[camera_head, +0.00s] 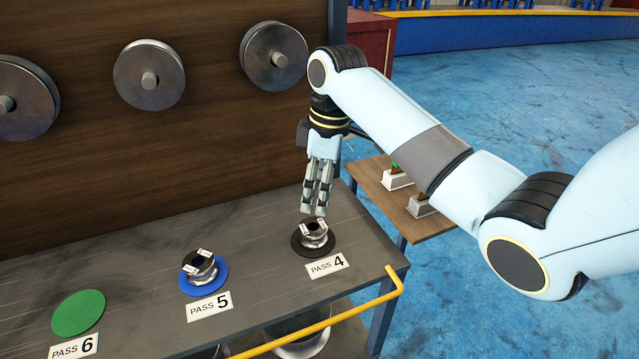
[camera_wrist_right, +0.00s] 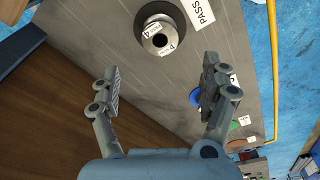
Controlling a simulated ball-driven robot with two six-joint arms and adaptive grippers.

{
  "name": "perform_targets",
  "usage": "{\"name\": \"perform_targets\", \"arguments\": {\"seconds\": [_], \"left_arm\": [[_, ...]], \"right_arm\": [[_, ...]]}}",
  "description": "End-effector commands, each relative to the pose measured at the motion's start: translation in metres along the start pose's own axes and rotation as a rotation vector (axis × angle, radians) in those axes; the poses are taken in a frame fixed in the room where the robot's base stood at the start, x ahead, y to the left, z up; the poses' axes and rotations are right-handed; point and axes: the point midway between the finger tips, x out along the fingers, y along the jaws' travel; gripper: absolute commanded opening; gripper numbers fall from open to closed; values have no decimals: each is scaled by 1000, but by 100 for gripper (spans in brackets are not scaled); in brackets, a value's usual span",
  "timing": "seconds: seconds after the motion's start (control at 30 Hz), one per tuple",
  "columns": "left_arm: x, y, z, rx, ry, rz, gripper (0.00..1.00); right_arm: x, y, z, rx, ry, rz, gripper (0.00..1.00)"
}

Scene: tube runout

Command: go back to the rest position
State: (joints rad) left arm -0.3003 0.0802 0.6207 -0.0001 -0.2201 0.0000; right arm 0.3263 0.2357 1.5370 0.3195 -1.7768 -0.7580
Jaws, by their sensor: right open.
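My right gripper (camera_head: 314,208) hangs pointing down over the bench, just above the metal roller (camera_head: 314,232) at the PASS 4 place. In the right wrist view the right gripper (camera_wrist_right: 160,88) has its fingers wide apart with nothing between them. The PASS 4 roller (camera_wrist_right: 160,38) sits beyond the fingertips on a dark round pad (camera_head: 300,247). A second roller (camera_head: 201,264) sits on a blue pad (camera_head: 187,286) at the PASS 5 place. My left gripper does not show in either view.
The green pad (camera_head: 78,313) at PASS 6 is bare. Several metal discs (camera_head: 150,75) stick out from the wooden panel (camera_head: 215,165) behind. A yellow rail (camera_head: 330,321) runs along the bench front. A small wooden table (camera_head: 375,183) stands to the right, with blue floor beyond.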

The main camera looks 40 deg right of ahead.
Motion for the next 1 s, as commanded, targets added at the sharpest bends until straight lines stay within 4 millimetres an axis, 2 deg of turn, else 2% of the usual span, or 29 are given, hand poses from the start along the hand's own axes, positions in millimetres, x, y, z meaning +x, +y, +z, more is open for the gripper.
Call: {"name": "perform_targets", "arguments": {"seconds": [0.57,0.67,0.77,0.87,1.0], "left_arm": [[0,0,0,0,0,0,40],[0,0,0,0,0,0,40],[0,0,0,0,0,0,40],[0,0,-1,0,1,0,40],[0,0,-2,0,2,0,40]], "right_arm": [[-4,0,0,0,0,0,79],[0,-6,4,14,-2,7,79],[11,-30,20,69,-5,31,79],[21,-69,46,170,5,78,79],[17,-116,78,318,38,141,79]]}}
